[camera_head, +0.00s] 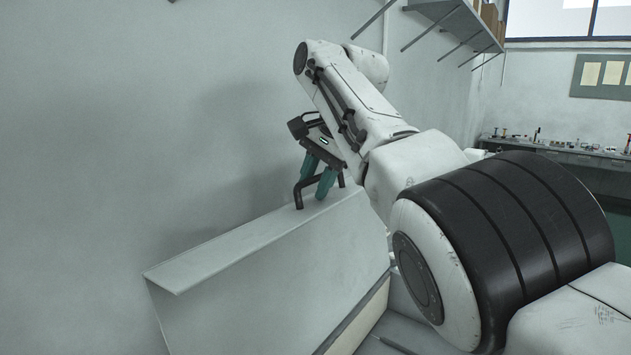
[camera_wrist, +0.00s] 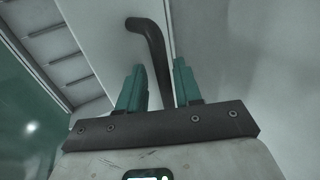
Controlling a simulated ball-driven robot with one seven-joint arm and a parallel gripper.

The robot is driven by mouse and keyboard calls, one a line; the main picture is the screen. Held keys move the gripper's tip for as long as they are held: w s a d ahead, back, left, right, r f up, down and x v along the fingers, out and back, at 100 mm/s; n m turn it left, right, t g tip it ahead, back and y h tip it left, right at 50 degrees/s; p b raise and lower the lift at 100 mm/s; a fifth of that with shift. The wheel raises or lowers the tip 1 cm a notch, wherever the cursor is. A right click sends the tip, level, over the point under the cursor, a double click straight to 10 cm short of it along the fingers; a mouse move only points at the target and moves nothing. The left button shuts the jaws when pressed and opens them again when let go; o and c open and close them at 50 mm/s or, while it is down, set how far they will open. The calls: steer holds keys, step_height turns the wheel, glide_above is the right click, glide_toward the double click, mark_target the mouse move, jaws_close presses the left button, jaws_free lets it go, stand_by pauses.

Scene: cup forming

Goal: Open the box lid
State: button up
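The box lid (camera_head: 285,268) is a pale grey panel with a bent top strip, in the lower middle of the head view. It stands tilted up, its broad face towards the camera. A dark bar handle (camera_head: 299,193) is fixed on the top strip. The handle also shows in the wrist view (camera_wrist: 150,38). My gripper (camera_head: 316,180) is at the handle, its green fingers pointing down. In the wrist view my gripper (camera_wrist: 158,80) has its fingers apart, one on each side of the handle, with gaps visible. The box's inside is mostly hidden by the lid and my arm.
A cream edge of the box (camera_head: 362,318) shows below the lid's right side. A plain wall (camera_head: 120,130) stands close behind. A shelf (camera_head: 455,22) juts out at the upper right. A bench with several small items (camera_head: 570,146) lies far right.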

steer(key=v, duration=1)
steer(key=shift+r+p, duration=0.35)
steer(key=shift+p, duration=0.05)
steer(key=shift+s+d, duration=0.1)
steer(key=shift+d, duration=0.05)
